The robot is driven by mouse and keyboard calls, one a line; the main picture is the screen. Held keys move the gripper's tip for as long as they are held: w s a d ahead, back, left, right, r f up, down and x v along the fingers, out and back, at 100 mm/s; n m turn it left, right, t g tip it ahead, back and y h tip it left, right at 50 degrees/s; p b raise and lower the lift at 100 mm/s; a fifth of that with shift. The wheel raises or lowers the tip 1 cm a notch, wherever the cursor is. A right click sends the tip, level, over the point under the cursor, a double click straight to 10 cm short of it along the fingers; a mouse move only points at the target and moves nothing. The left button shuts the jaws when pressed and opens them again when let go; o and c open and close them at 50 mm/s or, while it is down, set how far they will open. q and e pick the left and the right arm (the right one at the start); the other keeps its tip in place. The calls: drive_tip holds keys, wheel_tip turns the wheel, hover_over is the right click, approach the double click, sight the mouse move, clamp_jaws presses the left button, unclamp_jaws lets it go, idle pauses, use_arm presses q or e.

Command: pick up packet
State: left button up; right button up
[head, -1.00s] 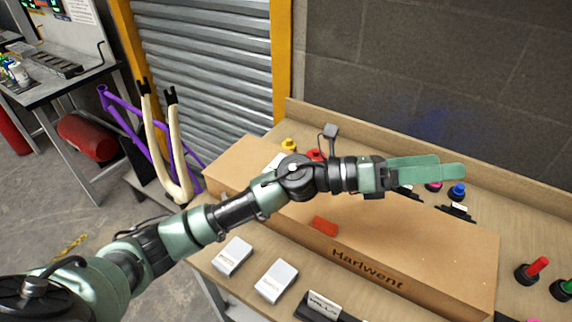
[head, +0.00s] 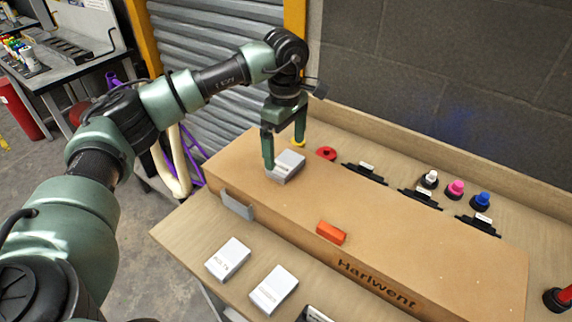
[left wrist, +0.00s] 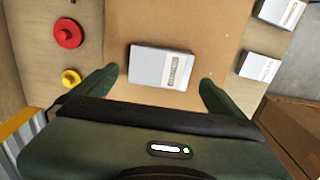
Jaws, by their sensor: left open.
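A pale grey-white packet (head: 288,166) with a printed label lies flat on top of the long brown cardboard box (head: 420,235), near its left end. It also shows in the left wrist view (left wrist: 162,66), label up. My left gripper (head: 284,156) points down over this packet. In the left wrist view its two green fingers (left wrist: 156,82) are open, one to each side of the packet, with nothing held. Two similar white packets (head: 228,258) (head: 273,289) lie on the bench in front of the box. My right gripper is not in view.
An orange block (head: 331,233) sits at the box's front edge, and a grey piece (head: 237,204) is at its front side. Behind the box are a red ring (head: 326,153), black holders and pink (head: 455,188) and blue (head: 481,200) capped items. The box top's right part is clear.

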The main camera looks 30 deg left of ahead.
sight(287, 163)
use_arm(q)
drive_tip(key=f, duration=0.2)
drive_tip(key=f+p, duration=0.1)
drive_tip(key=shift+d+f+p, duration=0.2)
drive_tip(key=shift+f+p, duration=0.1)
drive_tip(key=shift+f, duration=0.5)
drive_tip(key=c, duration=1.2)
drive_tip(key=shift+r, duration=0.1)
